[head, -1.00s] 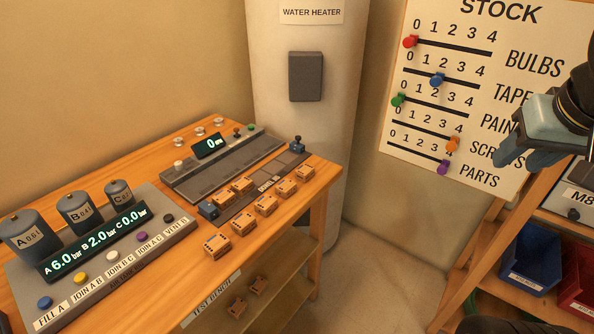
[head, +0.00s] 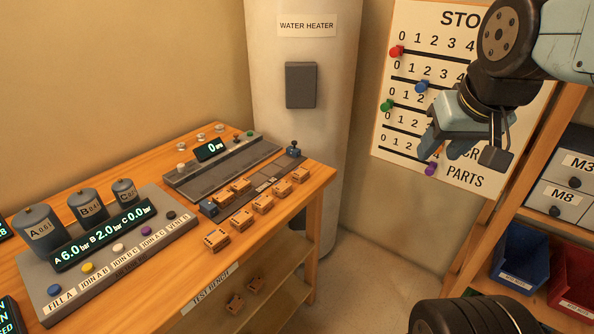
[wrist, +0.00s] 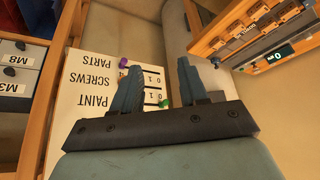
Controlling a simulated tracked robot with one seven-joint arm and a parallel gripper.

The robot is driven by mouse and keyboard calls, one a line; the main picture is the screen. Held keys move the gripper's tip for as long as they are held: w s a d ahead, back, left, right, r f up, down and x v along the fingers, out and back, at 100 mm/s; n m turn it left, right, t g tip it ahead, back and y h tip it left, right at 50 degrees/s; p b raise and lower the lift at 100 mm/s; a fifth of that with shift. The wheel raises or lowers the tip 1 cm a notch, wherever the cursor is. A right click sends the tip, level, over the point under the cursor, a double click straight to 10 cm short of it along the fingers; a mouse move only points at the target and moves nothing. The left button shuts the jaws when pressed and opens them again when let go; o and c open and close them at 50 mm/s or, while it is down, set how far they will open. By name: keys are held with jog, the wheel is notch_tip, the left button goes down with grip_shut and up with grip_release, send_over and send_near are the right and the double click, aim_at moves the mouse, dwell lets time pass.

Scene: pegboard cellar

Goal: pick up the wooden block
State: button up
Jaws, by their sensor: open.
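No plain wooden block stands out. Several small orange-brown block-like pieces with dark markings sit on the bench in the head view, one of them a front piece (head: 216,239). I cannot tell whether any of these is the wooden block. My gripper (head: 437,146) is raised in front of the stock board, well to the right of the bench and apart from these pieces. In the wrist view my gripper (wrist: 157,68) has its two fingers spread with nothing between them.
The wooden test bench (head: 190,270) carries a pressure panel (head: 125,255) and a grey track unit (head: 222,168). A water heater (head: 300,130) stands behind it. The stock board (head: 408,130) hangs at right, beside a shelf with a blue bin (head: 522,257) and red bin (head: 574,275). Floor shows between bench and shelf.

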jog(key=o, duration=0.3)
jog(key=shift+w+a+f, duration=0.15)
jog(key=shift+a+f, duration=0.1)
jog(key=o, duration=0.5)
jog(key=w+a+f+m+g+y, duration=0.1)
jog(key=a+f, duration=0.1)
jog(key=w+a+f+m+g+y, duration=0.1)
jog(key=a+f+y, duration=0.1)
jog(key=w+a+f+m+g+y, duration=0.1)
jog(key=w+a+f+m, duration=0.1)
jog(key=shift+a+y, duration=0.2)
jog(key=shift+y, duration=0.2)
jog(key=shift+c, duration=0.2)
jog(key=m+t+y, duration=0.5)
jog(key=m+y, duration=0.1)
jog(key=m, duration=1.6)
send_near(306, 175)
jog(key=shift+t, duration=0.3)
jog(key=x, duration=0.9)
jog(key=shift+s+a+f, duration=0.1)
jog(key=shift+s+a, duration=0.05)
jog(key=shift+s, duration=0.1)
